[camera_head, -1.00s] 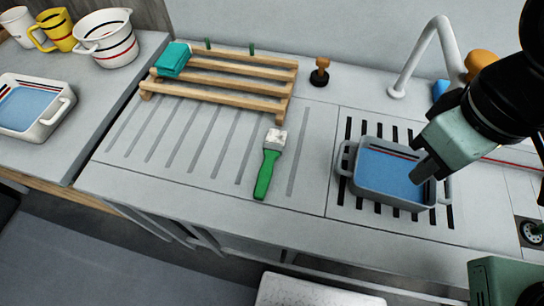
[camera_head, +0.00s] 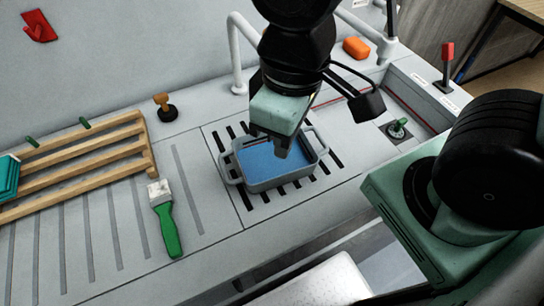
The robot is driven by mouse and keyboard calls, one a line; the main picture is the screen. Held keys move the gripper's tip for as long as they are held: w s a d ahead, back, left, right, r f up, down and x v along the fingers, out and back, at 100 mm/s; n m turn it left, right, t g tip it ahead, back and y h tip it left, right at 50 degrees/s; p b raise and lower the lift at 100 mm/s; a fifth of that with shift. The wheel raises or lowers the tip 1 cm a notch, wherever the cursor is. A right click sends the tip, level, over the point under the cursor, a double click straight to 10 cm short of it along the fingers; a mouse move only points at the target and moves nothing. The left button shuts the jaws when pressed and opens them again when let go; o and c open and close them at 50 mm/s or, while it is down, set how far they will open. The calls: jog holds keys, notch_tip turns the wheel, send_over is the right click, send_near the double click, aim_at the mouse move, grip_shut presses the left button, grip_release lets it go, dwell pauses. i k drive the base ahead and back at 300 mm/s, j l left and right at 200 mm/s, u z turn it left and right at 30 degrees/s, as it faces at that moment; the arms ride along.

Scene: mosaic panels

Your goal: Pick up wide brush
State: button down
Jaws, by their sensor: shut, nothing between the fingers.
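The wide brush (camera_head: 165,218) has a green handle and pale bristles. It lies flat on the grooved drainboard, bristle end toward the back, left of the grey tub. My gripper (camera_head: 284,152) is shut and empty. It points down over the grey tub (camera_head: 272,181) with blue inside, to the right of the brush and apart from it. The exact height of the fingertips above the tub cannot be told.
A wooden slatted rack (camera_head: 90,160) with a teal cloth (camera_head: 8,177) stands left. A small stamp-like item with a brown knob (camera_head: 164,106), a white faucet (camera_head: 236,50) and an orange block (camera_head: 356,47) are behind. The drainboard around the brush is clear.

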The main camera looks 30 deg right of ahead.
aim_at(162, 199)
jog(key=k+j+u, duration=0.15)
jog(key=u, duration=0.25)
jog(key=j+u, duration=0.35)
jog(key=k+j+u, duration=0.15)
jog(key=u, duration=0.25)
